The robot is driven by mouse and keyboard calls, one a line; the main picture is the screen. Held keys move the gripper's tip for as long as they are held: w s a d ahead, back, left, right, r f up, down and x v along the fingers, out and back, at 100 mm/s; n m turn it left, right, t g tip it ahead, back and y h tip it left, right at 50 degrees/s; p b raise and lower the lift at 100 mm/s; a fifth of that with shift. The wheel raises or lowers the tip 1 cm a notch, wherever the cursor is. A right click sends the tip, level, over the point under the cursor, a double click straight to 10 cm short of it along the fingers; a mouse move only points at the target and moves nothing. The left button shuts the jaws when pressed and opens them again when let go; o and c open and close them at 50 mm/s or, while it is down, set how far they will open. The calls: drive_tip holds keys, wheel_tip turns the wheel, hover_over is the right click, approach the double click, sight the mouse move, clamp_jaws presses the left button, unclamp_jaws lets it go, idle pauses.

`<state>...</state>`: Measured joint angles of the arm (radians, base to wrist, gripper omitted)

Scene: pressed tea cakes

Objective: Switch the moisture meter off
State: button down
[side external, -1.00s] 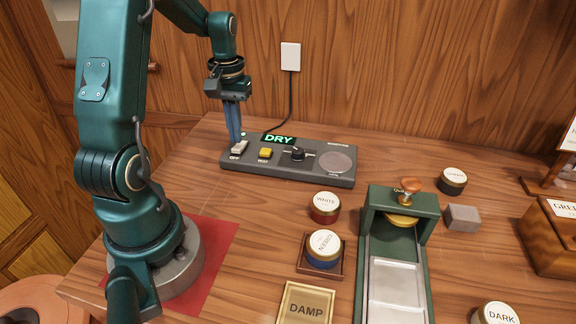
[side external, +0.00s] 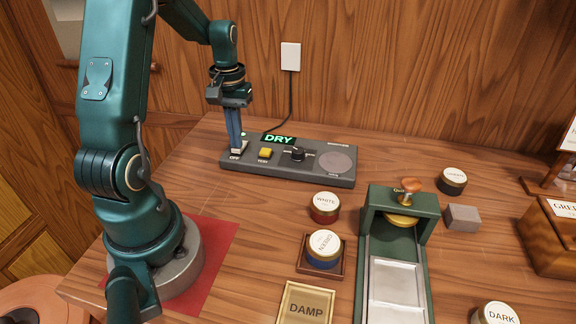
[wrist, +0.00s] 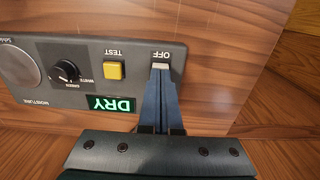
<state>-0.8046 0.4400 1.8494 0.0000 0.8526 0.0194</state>
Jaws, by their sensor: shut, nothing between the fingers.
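The moisture meter (side external: 318,172) is a long grey box at the back of the table, also in the wrist view (wrist: 40,75). Its display (side external: 278,139) glows green and reads DRY. A pale rocker switch (side external: 238,150) sits at its left end above the label OFF; in the wrist view the switch (wrist: 160,66) shows at the fingertips. My gripper (side external: 236,146) is shut and empty, pointing down with its blue tips at the switch. The tips appear to touch it and hide part of it. A green lamp (side external: 243,134) is lit behind the switch.
A yellow TEST button (side external: 265,153) and a black knob (side external: 297,154) lie to the right of the switch. A cable runs to the wall socket (side external: 290,56).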

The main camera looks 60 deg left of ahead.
drive_tip(key=shift+f, duration=0.3)
drive_tip(key=shift+r, duration=3.55)
